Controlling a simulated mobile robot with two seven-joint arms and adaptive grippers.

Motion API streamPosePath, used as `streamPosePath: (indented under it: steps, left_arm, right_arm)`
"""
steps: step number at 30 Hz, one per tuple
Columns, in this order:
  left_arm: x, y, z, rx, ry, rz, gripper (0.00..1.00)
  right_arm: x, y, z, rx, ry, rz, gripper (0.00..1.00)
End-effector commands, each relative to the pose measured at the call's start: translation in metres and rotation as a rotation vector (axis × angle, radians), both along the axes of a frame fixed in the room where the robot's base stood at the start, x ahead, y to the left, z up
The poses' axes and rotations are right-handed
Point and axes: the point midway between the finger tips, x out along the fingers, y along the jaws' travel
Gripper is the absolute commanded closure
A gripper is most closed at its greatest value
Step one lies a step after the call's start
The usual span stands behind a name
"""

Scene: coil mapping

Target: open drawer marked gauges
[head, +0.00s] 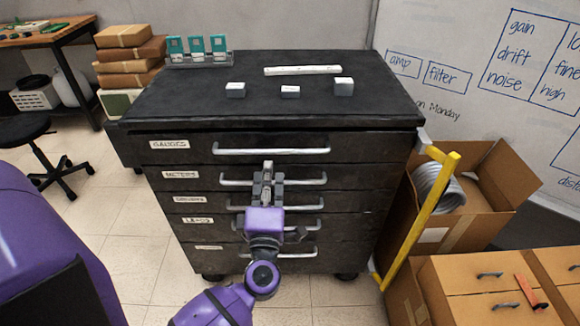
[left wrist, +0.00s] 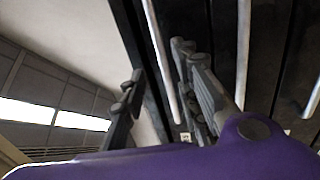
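A dark cabinet (head: 385,185) has a column of drawers with pale bar handles. The top drawer bears the label GAUGES (head: 169,144) and looks shut. Its handle (head: 271,151) is a long horizontal bar. My left gripper (head: 267,168) is in front of the cabinet, just below that handle in the head view, over the METERS handle (head: 310,182). In the left wrist view its fingers (left wrist: 160,95) are spread, and the nearest handle bar (left wrist: 160,60) shows between them. No contact shows, and I cannot tell the depth gap. My right gripper is out of view.
Small blocks, a white bar (head: 302,70) and a rack of teal cards (head: 198,48) are on the cabinet top. A yellow bar frame (head: 425,205) and cardboard boxes (head: 480,200) stand close on the right. Open floor (head: 115,225) lies to the left.

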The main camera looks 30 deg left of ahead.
Motion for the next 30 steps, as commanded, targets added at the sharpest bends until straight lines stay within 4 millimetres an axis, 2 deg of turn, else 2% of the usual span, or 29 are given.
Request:
streamPosePath:
  steps: [7, 18, 22, 30]
  left_arm:
    - [0.014, 0.012, 0.004, -0.033, -0.014, 0.019, 0.71]
    - [0.06, 0.04, 0.015, -0.031, -0.012, 0.018, 0.71]
    - [0.067, 0.044, 0.015, -0.033, -0.011, 0.018, 0.71]
    - [0.068, 0.045, 0.015, -0.034, -0.01, 0.018, 0.71]
  right_arm:
    - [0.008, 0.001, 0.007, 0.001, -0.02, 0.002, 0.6]
    - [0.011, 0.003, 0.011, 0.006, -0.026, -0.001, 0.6]
    - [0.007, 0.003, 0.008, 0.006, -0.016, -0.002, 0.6]
    - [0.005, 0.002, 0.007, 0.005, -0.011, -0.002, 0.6]
